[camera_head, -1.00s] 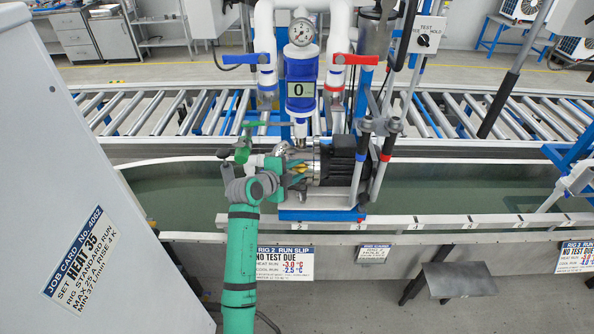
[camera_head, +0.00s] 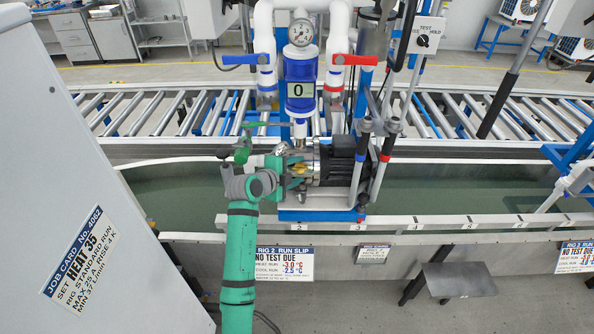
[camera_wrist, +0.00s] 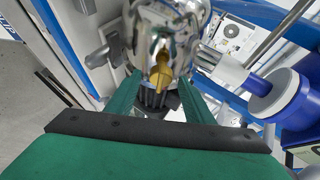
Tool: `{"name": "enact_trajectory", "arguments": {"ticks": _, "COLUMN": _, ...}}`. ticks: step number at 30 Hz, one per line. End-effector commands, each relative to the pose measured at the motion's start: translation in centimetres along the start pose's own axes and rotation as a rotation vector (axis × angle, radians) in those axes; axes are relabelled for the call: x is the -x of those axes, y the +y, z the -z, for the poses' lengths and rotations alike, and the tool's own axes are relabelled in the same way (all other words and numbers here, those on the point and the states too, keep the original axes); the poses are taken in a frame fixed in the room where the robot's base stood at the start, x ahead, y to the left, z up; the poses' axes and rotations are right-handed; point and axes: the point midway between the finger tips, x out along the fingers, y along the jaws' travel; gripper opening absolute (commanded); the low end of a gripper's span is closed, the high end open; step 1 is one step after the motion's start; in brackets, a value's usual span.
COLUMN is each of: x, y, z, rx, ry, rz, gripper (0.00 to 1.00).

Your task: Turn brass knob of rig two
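The brass knob (camera_head: 299,168) sits at the left end of rig two's pump (camera_head: 335,162), on its shiny metal head. In the wrist view the brass knob (camera_wrist: 161,72) shows as a yellow, wing-like piece in front of the polished housing (camera_wrist: 165,30). My gripper (camera_head: 296,172) is at the knob, coming from the left. In the wrist view the green fingers of my gripper (camera_wrist: 159,98) stand apart, one on each side of the knob, with visible gaps. I see no clear contact. My gripper partly hides the knob in the head view.
A gauge (camera_head: 301,32), a blue meter reading 0 (camera_head: 300,88), and red (camera_head: 351,60) and blue (camera_head: 240,59) valve levers stand above the pump. A large job-card cabinet (camera_head: 60,150) fills the left.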

Motion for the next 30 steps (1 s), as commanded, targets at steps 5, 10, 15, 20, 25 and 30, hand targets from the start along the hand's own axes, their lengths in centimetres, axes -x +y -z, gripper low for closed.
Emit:
{"name": "enact_trajectory", "arguments": {"ticks": 5, "x": 0.4, "y": 0.0, "z": 0.0, "rx": 0.001, "ry": 0.0, "rz": 0.001, "gripper": 0.48}}
{"name": "enact_trajectory", "arguments": {"ticks": 10, "x": 2.7, "y": -0.1, "z": -0.1, "rx": 0.001, "ry": -0.001, "rz": 0.003, "gripper": 0.48}}
{"name": "enact_trajectory", "arguments": {"ticks": 15, "x": 6.0, "y": 0.0, "z": -0.2, "rx": 0.001, "ry": -0.003, "rz": 0.003, "gripper": 0.48}}
{"name": "enact_trajectory", "arguments": {"ticks": 20, "x": 8.5, "y": 0.0, "z": 0.1, "rx": 0.0, "ry": 0.001, "rz": 0.001, "gripper": 0.48}}
{"name": "enact_trajectory", "arguments": {"ticks": 25, "x": 9.9, "y": 0.0, "z": 0.7, "rx": -0.004, "ry": 0.009, "rz": -0.002, "gripper": 0.48}}
{"name": "enact_trajectory", "arguments": {"ticks": 30, "x": 10.7, "y": 0.0, "z": 0.3, "rx": -0.002, "ry": 0.004, "rz": -0.001, "gripper": 0.48}}
